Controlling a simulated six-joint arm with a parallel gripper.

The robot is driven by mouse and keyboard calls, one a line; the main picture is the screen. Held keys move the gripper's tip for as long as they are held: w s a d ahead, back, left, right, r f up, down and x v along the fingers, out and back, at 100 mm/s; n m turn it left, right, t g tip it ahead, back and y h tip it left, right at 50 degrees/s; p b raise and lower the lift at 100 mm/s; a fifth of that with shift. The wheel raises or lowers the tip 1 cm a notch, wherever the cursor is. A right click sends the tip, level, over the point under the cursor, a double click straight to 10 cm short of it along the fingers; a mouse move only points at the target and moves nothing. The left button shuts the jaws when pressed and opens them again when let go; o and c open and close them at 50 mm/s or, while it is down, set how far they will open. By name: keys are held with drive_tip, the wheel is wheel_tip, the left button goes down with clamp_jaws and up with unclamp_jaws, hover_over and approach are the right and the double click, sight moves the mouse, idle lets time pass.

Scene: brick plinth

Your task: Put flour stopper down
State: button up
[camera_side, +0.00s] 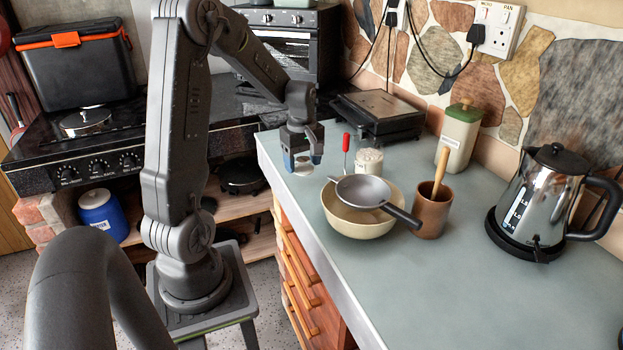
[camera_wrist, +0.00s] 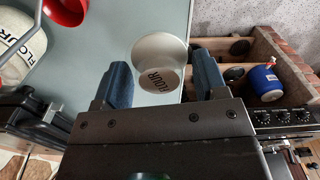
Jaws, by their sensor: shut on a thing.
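The flour stopper (camera_wrist: 158,52) is a round, pale disc with a smaller round part marked with flour lettering. My gripper (camera_side: 303,161) is shut on it, with a blue fingertip on each side. The stopper also shows as a small pale shape between the fingertips in the side view (camera_side: 303,168). It is over the left part of the grey-green counter (camera_side: 450,285), near its edge. I cannot tell how large any gap beneath it is. A white jar with flour lettering (camera_wrist: 20,38) is at the left of the wrist view.
A cream bowl (camera_side: 357,226) with a dark pan (camera_side: 363,190) across it stands right of my gripper. A red-handled tool (camera_side: 346,142), a brown pot (camera_side: 432,212) and a canister (camera_side: 459,138) stand near. A kettle (camera_side: 545,195) is farther right. The front counter is clear.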

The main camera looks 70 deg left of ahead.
sight(312, 188)
drive_tip(key=shift+w+d+f, duration=0.25)
drive_tip(key=shift+w+f, duration=0.05)
drive_tip(key=shift+w, duration=0.15)
drive_tip(key=shift+w+d+f, duration=0.2)
drive_tip(key=shift+w+f, duration=0.1)
drive_tip(key=shift+w, duration=0.15)
drive_tip(key=shift+w+f, duration=0.1)
drive_tip(key=shift+f, duration=1.95)
drive_tip(key=shift+f, duration=0.15)
drive_tip(key=o, duration=0.9)
drive_tip(key=shift+o, duration=0.2)
